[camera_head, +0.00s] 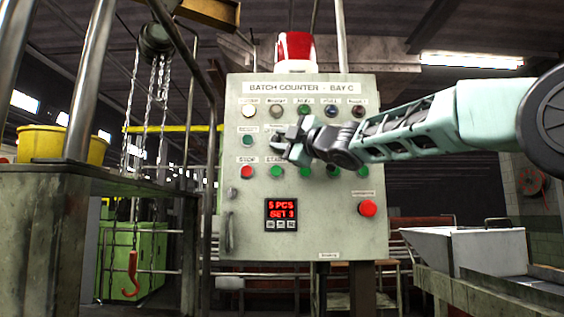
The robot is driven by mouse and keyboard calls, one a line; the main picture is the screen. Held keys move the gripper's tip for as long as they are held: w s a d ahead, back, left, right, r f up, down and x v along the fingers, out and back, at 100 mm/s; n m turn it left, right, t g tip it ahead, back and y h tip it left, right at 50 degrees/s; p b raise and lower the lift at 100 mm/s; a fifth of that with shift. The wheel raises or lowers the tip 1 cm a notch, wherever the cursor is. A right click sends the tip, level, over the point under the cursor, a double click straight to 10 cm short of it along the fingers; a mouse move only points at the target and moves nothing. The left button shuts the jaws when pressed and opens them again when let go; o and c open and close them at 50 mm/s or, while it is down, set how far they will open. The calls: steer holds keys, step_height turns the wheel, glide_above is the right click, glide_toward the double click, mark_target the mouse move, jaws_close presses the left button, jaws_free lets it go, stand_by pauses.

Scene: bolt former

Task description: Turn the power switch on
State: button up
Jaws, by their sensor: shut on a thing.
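A grey control panel (322,235) headed "BATCH COUNTER - BAY C" stands upright in front of me. My gripper (279,148) reaches in from the right to the panel's second row of controls. Its jaws are shut on a small control there, which looks like the power switch; the fingers hide it, so I cannot read its label or see which way it is turned. The red display (281,209) is lit and reads "5 PCS" and "SET 3".
Below my gripper are a red stop button (247,172) and a green button (276,171). A larger red button (367,208) sits lower right. Several round lamps line the top row. A red beacon (295,47) tops the panel. A metal bin (465,250) stands at right.

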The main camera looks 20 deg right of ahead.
steer(key=shift+f+m+t+b, duration=0.35)
steer(key=shift+m+t+b, duration=0.25)
steer(key=shift+b, duration=0.65)
steer(key=shift+r+m+b, duration=0.25)
steer(key=shift+m+b, duration=0.05)
steer(key=shift+b, duration=0.1)
steer(key=o, duration=1)
steer(key=shift+s, duration=0.1)
steer(key=b+v, duration=0.3)
steer(key=v, duration=1.4)
steer(key=shift+s+a+f, duration=0.1)
